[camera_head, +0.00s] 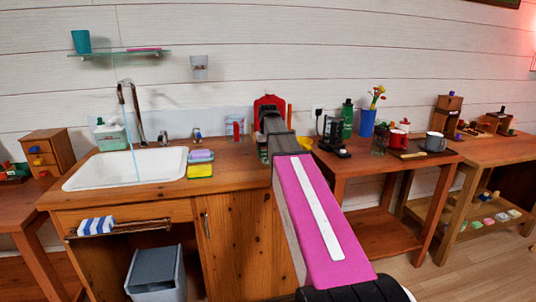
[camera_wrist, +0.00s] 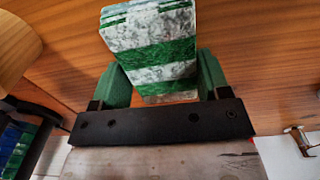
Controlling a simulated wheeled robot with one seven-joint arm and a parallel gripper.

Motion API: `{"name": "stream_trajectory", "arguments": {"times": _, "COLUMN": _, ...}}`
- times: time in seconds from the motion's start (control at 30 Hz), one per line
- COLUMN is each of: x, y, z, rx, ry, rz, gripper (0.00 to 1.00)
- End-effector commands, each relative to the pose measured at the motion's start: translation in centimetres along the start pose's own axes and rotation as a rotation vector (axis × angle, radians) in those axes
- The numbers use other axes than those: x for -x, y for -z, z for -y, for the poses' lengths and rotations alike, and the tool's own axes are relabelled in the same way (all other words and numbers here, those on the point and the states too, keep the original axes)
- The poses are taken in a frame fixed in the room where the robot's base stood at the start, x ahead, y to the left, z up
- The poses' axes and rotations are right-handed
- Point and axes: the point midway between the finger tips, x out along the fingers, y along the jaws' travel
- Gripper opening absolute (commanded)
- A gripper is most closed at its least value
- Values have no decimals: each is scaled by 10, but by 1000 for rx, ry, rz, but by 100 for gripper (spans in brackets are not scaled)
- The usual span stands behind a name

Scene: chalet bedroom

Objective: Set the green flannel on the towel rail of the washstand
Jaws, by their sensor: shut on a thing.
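The green flannel (camera_wrist: 152,52), a folded block with green and white stripes, shows in the wrist view. My gripper (camera_wrist: 157,78) is shut on it, with a green finger on each side. A wooden surface lies beyond the flannel. In the head view my arm hides the fingers and flannel, near the back right of the washstand top (camera_head: 235,176). The towel rail (camera_head: 150,230) runs along the washstand's front, below the basin. A blue and white striped cloth (camera_head: 96,226) hangs at its left end. The rail's middle and right are bare.
The white basin (camera_head: 120,168) with a tap (camera_head: 131,100) fills the washstand's left. A yellow sponge (camera_head: 200,172) lies right of it. A grey bin (camera_head: 156,274) stands below the rail. A red item (camera_head: 269,101) is behind my arm. A side table (camera_head: 385,165) stands right.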

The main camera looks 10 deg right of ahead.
Motion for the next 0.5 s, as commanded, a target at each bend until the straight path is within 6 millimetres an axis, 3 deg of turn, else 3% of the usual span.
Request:
{"name": "stream_trajectory", "arguments": {"times": 0.17, "x": -3, "y": 0, "z": 0, "rx": 0, "ry": 0, "rz": 0, "gripper": 42}}
{"name": "stream_trajectory", "arguments": {"times": 0.2, "x": -3, "y": 0, "z": 0, "rx": 0, "ry": 0, "rz": 0, "gripper": 79}}
{"name": "stream_trajectory", "arguments": {"times": 0.27, "x": -2, "y": 0, "z": 0, "rx": 0, "ry": 0, "rz": 0, "gripper": 95}}
{"name": "stream_trajectory", "arguments": {"times": 0.5, "x": -2, "y": 0, "z": 0, "rx": 0, "ry": 0, "rz": 0, "gripper": 95}}
